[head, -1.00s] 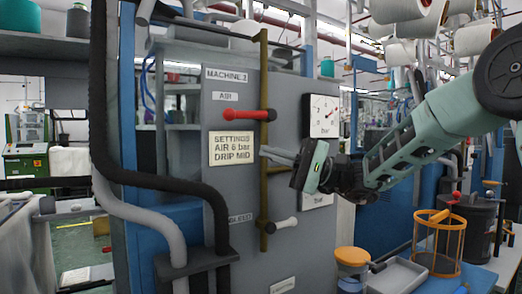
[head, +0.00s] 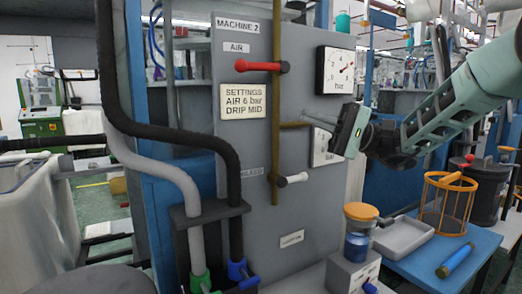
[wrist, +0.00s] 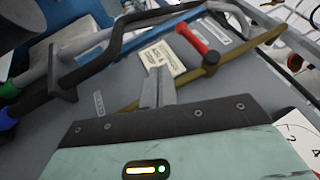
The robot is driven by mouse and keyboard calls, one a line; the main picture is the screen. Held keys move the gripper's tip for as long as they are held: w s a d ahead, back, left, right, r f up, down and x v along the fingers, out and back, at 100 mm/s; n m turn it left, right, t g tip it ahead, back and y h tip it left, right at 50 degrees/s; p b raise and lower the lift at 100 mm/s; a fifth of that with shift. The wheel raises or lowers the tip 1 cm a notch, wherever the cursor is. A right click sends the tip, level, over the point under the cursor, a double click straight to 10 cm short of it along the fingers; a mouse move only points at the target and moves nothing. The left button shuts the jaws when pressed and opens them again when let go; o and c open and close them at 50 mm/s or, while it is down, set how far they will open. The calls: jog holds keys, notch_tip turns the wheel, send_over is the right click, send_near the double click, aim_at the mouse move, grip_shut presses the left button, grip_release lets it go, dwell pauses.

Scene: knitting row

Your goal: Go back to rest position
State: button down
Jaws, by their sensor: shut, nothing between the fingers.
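My gripper (head: 318,121) is in front of the grey machine panel (head: 300,205), to the right of the vertical brass pipe. Its fingers are together with nothing between them. In the wrist view the closed fingers (wrist: 158,88) point toward the panel, near the settings sign (wrist: 162,58) and the red lever (wrist: 195,40). In the head view the red lever (head: 258,66) lies horizontal. A white lever (head: 294,179) sits lower on the same pipe. My gripper partly hides the lower gauge (head: 322,145).
Black and grey hoses (head: 175,128) run down the panel's left side. A blue table (head: 425,262) at lower right holds an orange wire basket (head: 447,205), a grey tray (head: 402,236) and a blue cylinder (head: 455,260). An orange-lidded jar (head: 360,232) stands near the panel.

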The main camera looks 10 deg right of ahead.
jog(key=s+a+f+n+g+h, duration=0.3)
jog(key=s+a+f+g+h, duration=0.6)
jog(key=s+a+f, duration=0.8)
jog(key=s+d+f+n+t+h, duration=0.5)
jog(key=s+d+f+n+h, duration=0.35)
jog(key=s+f+h, duration=0.45)
notch_tip(320, 180, up, 17)
jog(key=y+p, duration=0.1)
jog(key=p, duration=1.3)
jog(key=shift+f+p, duration=0.15)
jog(key=shift+p, duration=0.2)
jog(key=shift+s, duration=0.1)
